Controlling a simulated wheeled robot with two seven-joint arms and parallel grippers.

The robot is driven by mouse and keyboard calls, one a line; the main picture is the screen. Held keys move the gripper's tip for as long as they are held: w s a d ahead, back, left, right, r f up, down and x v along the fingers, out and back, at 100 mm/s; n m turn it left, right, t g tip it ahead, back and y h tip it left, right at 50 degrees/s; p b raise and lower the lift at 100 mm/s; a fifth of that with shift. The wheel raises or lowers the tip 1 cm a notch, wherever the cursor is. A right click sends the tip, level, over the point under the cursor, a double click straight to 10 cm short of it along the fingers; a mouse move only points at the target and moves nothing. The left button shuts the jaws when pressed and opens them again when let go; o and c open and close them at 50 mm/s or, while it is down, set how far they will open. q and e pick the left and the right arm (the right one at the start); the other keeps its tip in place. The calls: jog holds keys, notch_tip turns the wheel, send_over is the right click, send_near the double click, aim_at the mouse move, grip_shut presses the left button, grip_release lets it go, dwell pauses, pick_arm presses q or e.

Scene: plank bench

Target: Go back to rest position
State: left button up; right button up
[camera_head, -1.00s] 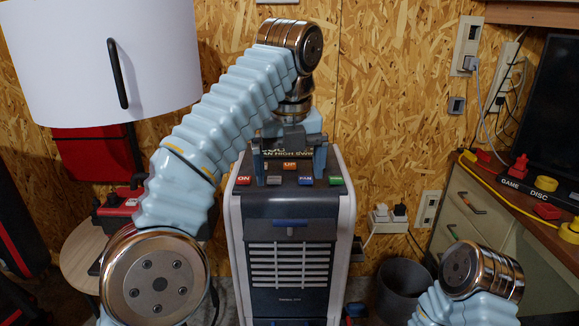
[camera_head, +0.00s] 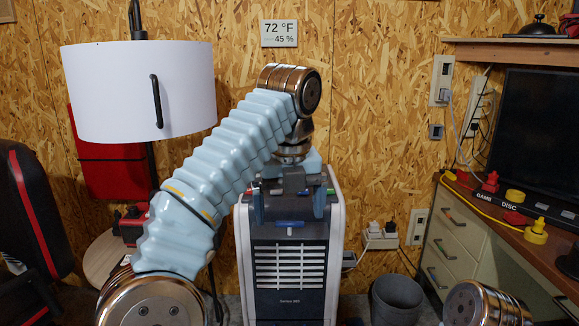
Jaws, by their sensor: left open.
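My left arm comes in from the lower left and bends down at the wrist. My left gripper (camera_head: 289,207) points down at the top front of a grey and white air cooler (camera_head: 290,267). It is open and its two fingers are apart with nothing seen between them. The gripper covers most of the cooler's coloured button row; I cannot tell whether it touches the cooler. Only a metal joint of my right arm shows at the lower right edge, and its gripper is out of view.
A white lamp (camera_head: 138,92) stands at left, near a red and black chair (camera_head: 35,215). A grey bin (camera_head: 397,299) is right of the cooler. A drawer desk (camera_head: 455,245) with a dark monitor (camera_head: 535,128) is at right. A chipboard wall stands behind.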

pick_arm(q)
jog(key=w+d+f+n, duration=0.1)
jog(key=w+f+n, duration=0.25)
jog(key=f, duration=0.55)
jog(key=w+d+f+n, duration=0.2)
jog(key=w+f, duration=0.2)
jog(key=f, duration=0.6)
notch_tip(320, 180, down, 19)
jog(key=s+a+n+g+h, duration=0.2)
jog(key=n+h, duration=0.1)
jog(key=n, duration=0.4)
jog(key=s+a+f+n+h, duration=0.1)
jog(key=s+a+f+n, duration=0.1)
jog(key=s+f+n, duration=0.3)
jog(key=s+a+f+n, duration=0.1)
jog(key=f+n, duration=0.2)
jog(key=f, duration=0.4)
jog(key=s+a+f+n, duration=0.4)
jog(key=s+n, duration=0.3)
jog(key=s, duration=0.3)
jog(key=s+a+f+n, duration=0.4)
jog(key=s+f+n, duration=0.2)
jog(key=s+n, duration=0.2)
jog(key=shift+s+a+t, duration=0.3)
jog(key=shift+s+t, duration=0.1)
jog(key=shift+s, duration=0.45)
